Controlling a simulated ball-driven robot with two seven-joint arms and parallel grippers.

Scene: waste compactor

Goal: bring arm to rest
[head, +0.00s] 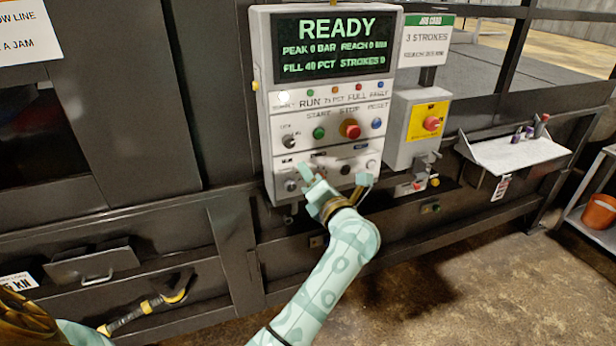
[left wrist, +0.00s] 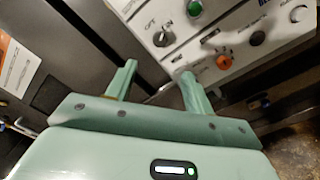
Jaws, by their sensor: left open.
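My left gripper (head: 332,183) is in front of the lower part of the white control panel (head: 262,112). It also shows in the left wrist view (left wrist: 158,74), with its two fingers apart and nothing between them. The panel's lower row of controls lies just beyond the fingertips, and I cannot tell whether a finger touches it. In the left wrist view a selector knob (left wrist: 163,38), a green button (left wrist: 194,9) and an orange control (left wrist: 224,62) are close ahead. My right gripper is not in view.
The panel's screen (head: 335,45) reads READY. A shelf (head: 520,153) with small items juts out farther right. An orange bucket (head: 599,211) stands at the right edge. Open floor (head: 470,285) lies below.

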